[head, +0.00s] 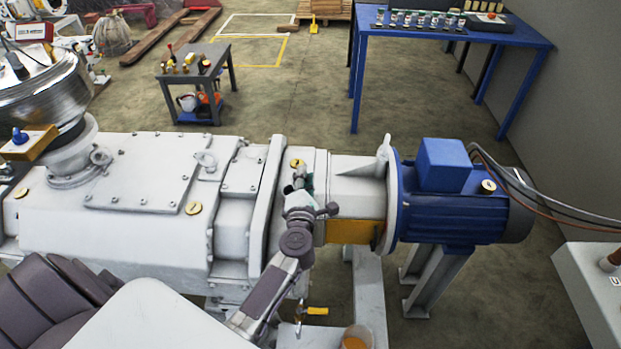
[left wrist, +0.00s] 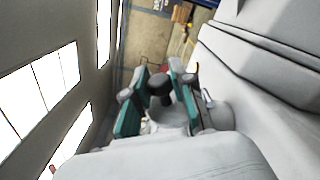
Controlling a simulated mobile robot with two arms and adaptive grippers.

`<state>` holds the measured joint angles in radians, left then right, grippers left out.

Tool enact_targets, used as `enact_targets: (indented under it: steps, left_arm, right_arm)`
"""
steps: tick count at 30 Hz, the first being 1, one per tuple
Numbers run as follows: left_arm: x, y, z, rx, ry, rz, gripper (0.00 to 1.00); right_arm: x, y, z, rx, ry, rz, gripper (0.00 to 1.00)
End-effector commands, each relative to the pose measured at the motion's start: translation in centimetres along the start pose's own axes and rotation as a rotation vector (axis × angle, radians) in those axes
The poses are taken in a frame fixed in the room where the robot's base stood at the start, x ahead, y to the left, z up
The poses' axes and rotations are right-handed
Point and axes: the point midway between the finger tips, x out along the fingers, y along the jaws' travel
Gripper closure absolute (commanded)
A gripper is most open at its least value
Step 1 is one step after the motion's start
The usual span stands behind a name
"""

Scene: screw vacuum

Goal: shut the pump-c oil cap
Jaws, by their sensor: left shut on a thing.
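The pump (head: 130,210) is a large pale grey housing across the head view, joined to a blue motor (head: 455,208). My left gripper (head: 299,186) is over the narrow section between housing and motor. In the left wrist view, its teal-padded fingers (left wrist: 160,95) are shut on a dark, round-topped oil cap (left wrist: 159,80). The fingers hide most of that cap in the head view, and its seating and turn cannot be told. A brass cap (head: 296,163) shows just behind the gripper. My right gripper is not in view.
Another brass cap (head: 193,208) is on the housing. A ribbed metal vessel (head: 45,90) stands at left. A yellow-handled valve (head: 317,311) and a cup of amber liquid (head: 357,338) are low in front. A small cart (head: 215,55) and a blue table (head: 500,36) stand behind, with clear floor between.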

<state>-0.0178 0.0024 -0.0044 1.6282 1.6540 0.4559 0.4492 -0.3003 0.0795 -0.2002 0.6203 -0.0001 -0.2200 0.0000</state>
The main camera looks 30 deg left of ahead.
Motion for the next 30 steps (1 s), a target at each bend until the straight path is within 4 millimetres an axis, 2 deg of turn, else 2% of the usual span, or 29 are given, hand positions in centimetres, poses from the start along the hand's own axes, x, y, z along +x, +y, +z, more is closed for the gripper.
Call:
enact_targets:
  steps: [21, 30]
  left_arm:
    - [-0.1, 0.6, -3.4, -0.678, 0.004, 0.000, 1.00]
    - [-0.1, 0.4, -4.5, -0.900, 0.003, -0.001, 1.00]
  right_arm:
    - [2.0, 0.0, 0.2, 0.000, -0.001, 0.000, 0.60]
    - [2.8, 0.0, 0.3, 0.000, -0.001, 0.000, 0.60]
